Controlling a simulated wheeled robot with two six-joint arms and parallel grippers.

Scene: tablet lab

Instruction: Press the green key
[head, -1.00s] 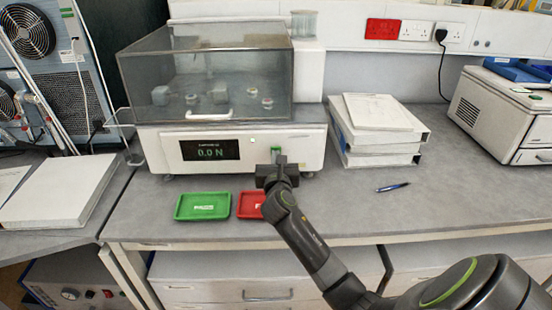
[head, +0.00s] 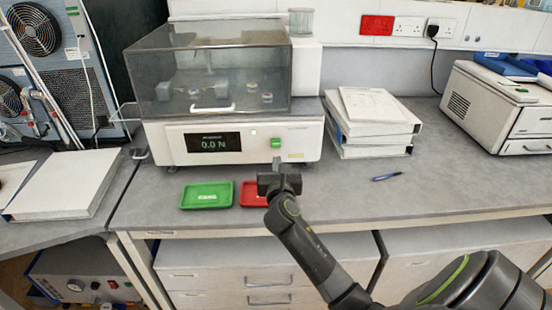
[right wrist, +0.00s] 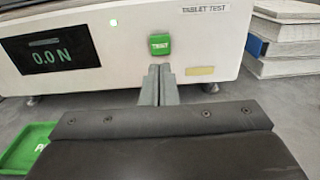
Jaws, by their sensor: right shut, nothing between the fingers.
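The green key (head: 276,143) is on the front panel of the white tablet tester (head: 300,141), right of a display (head: 213,142) reading 0.0 N. In the right wrist view the key (right wrist: 159,44) carries the word TEST. My right gripper (head: 277,163) is shut and empty, just below and in front of the key. In the right wrist view its fingertips (right wrist: 159,68) lie under the key, with a small gap showing. A small green light (head: 252,132) shows on the panel. My left gripper is not in view.
A clear hood (head: 170,68) covers the tester's top. A green tray (head: 207,195) and a red tray (head: 252,194), partly behind my gripper, lie in front. Binders (head: 375,151) and a pen (head: 387,177) are to the right. The bench there is mostly clear.

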